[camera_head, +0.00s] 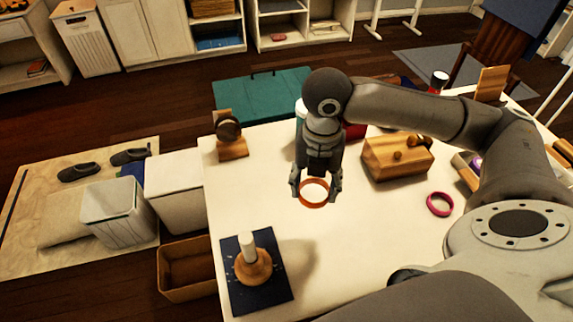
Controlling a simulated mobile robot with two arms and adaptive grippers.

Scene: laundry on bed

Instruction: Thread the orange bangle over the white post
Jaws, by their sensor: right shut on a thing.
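The orange bangle (314,205) is held between the fingers of my right gripper (315,190), which points down over the white table. The gripper is shut on the bangle. The white post (247,243) stands upright on a round wooden base (254,268), on a dark blue mat (270,294) at the table's front left. The bangle is to the right of the post and farther back, apart from it. How high it is above the table is hard to tell. My left gripper is not in view.
A pink bangle (440,204) lies on the table to the right. A wooden box (397,160) is behind it, and a wooden stand with a dark round object (230,135) is at the back left. The tabletop (345,250) between bangle and mat is clear.

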